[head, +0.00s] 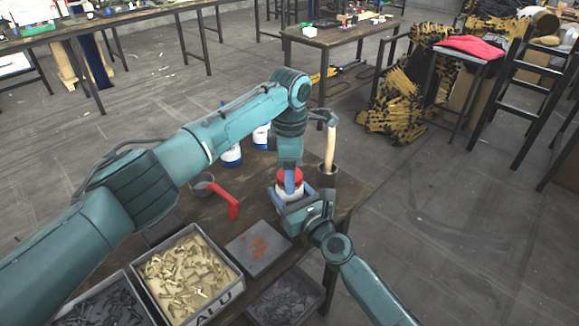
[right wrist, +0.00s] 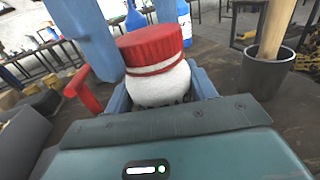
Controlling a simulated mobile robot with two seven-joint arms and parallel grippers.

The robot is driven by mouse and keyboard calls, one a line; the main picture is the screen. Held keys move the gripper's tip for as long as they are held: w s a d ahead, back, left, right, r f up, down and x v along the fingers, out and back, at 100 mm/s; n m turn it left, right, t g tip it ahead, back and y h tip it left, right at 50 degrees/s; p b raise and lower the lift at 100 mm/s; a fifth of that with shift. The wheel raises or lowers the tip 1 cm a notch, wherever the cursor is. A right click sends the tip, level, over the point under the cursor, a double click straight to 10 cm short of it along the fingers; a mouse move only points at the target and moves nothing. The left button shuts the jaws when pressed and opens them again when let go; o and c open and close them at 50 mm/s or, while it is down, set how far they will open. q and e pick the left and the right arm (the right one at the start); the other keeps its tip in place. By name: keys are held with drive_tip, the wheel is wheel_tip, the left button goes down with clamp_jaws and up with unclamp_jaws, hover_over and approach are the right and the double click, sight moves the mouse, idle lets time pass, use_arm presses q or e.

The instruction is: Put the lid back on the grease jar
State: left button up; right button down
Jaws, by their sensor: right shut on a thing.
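The white grease jar (head: 290,193) stands on the table with the red lid (head: 290,177) at its top. In the right wrist view the jar (right wrist: 160,85) is round and white, and the lid (right wrist: 150,46) sits over its mouth; a thin light line shows near the lid's lower edge. My right gripper (head: 290,205) is shut on the jar body, a blue finger on each side. My left gripper (head: 291,182) reaches down from above with its blue fingers beside and behind the lid. Whether they press on the lid is not clear.
A dark cup (head: 327,177) with a wooden-handled tool stands right of the jar. Blue-and-white bottles (head: 231,153) stand behind. A red-handled thing (head: 233,206) lies left. A bin of brass-coloured parts (head: 190,270) and a dark grey tray (head: 259,250) are in front.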

use_arm(q)
drive_tip(key=c, duration=0.9)
drive_tip(key=m, duration=0.5)
drive_tip(key=shift+m, duration=0.3)
drive_tip(key=shift+c, duration=0.2)
drive_tip(key=m, duration=1.4)
drive_tip(key=shift+m, duration=0.3)
drive_tip(key=m, duration=1.2)
drive_tip(key=shift+f+m, duration=0.1)
drive_tip(key=shift+m, duration=0.2)
drive_tip(key=m, duration=1.2)
drive_tip(key=shift+m, duration=0.4)
drive_tip(key=m, duration=0.4)
drive_tip(key=shift+m, duration=0.4)
drive_tip(key=o, duration=1.1)
